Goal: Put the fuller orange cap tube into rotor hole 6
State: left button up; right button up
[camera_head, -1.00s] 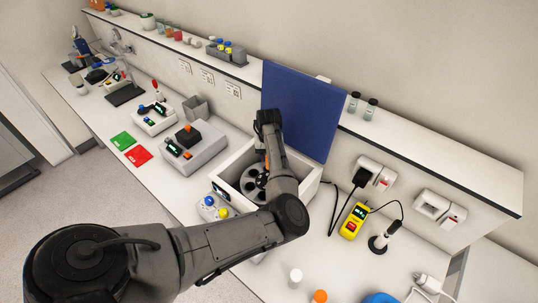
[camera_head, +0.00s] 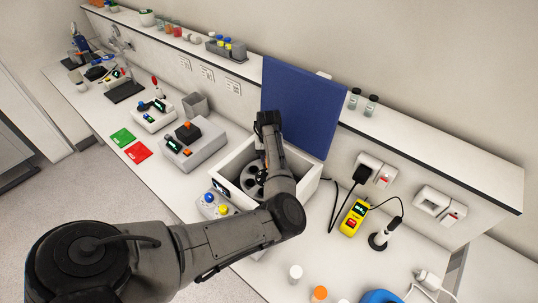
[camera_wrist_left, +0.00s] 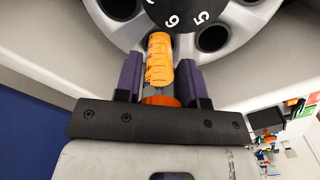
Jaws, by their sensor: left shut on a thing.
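In the left wrist view my left gripper (camera_wrist_left: 160,72) is shut, its two purple fingers on either side of a tube (camera_wrist_left: 159,57) with orange liquid, scale marks and an orange cap (camera_wrist_left: 161,101). The tube's far end is at the rotor (camera_wrist_left: 233,47), close to the number 6. I cannot tell how far the tip is inside the hole. In the head view my left arm reaches over the open white centrifuge (camera_head: 312,178) and hides most of its rotor and the held tube. Another orange cap (camera_head: 320,293) shows at the bottom edge. My right gripper is out of view.
The centrifuge's blue lid (camera_head: 300,108) stands open behind my arm. A grey device (camera_head: 196,148) is to its left. A yellow meter (camera_head: 353,218) and a white-capped item (camera_head: 295,272) are to the right. A wall shelf (camera_head: 420,150) runs behind.

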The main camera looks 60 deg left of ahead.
pick_arm(q)
jog(key=shift+f, duration=0.9)
jog(key=shift+r, duration=0.1)
dwell(0.4)
jog(key=shift+p, duration=0.35)
jog(key=shift+f, duration=0.45)
jog(key=shift+f, duration=0.7)
jog(key=shift+r, duration=0.1)
jog(key=shift+r+p, duration=1)
jog(key=shift+r, duration=0.05)
jog(key=shift+r+p, duration=1.9)
jog(key=shift+p, duration=0.1)
